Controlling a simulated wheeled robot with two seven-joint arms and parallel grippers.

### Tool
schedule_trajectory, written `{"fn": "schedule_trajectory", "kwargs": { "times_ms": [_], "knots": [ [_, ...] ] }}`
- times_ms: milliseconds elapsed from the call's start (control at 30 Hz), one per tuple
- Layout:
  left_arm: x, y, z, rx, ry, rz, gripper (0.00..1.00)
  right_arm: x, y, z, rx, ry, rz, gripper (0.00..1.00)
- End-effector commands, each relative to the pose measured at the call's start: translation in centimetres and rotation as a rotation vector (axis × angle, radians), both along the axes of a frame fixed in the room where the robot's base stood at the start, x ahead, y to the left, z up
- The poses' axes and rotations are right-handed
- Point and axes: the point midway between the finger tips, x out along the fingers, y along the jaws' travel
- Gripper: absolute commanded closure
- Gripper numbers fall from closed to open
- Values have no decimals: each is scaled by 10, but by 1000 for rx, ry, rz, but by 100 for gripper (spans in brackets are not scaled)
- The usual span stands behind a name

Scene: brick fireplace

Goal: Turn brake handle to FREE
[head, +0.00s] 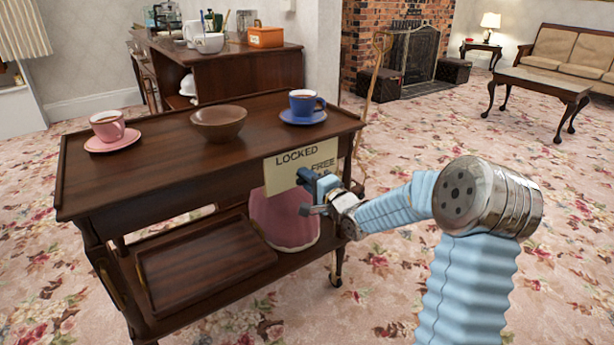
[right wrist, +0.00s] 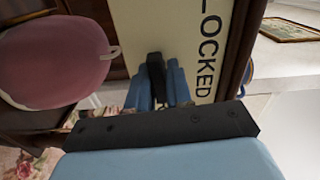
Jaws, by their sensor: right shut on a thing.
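In the right wrist view the gripper's blue fingers (right wrist: 163,85) are shut on the dark brake handle (right wrist: 154,62), in front of the plate (right wrist: 165,22) beside the word LOCKED. The gripper mostly hides the handle in the head view, so its exact angle is unclear. My left gripper is not in view.
On the trolley top stand a pink cup (head: 107,126), a brown bowl (head: 219,124) and a blue cup (head: 306,102). A pink rounded thing (head: 285,218) and a wooden tray (head: 205,262) are on the lower shelf. Open carpet (head: 570,215) lies to the right.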

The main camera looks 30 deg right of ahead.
Motion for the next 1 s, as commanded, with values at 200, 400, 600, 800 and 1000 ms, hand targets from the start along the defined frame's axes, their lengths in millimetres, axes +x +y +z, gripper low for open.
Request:
{"fn": "schedule_trajectory", "kwargs": {
  "times_ms": [200,400,600,800,1000],
  "knots": [
    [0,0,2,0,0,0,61,0,-1,-1,38,5,-2,100],
    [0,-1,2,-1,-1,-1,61,0,-1,-1,44,5,-2,100],
    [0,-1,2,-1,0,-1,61,0,-1,-1,43,5,-2,100],
    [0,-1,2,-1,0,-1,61,0,-1,-1,43,4,-2,60],
    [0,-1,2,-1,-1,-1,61,0,0,-1,42,4,-1,60]
  ]
}}
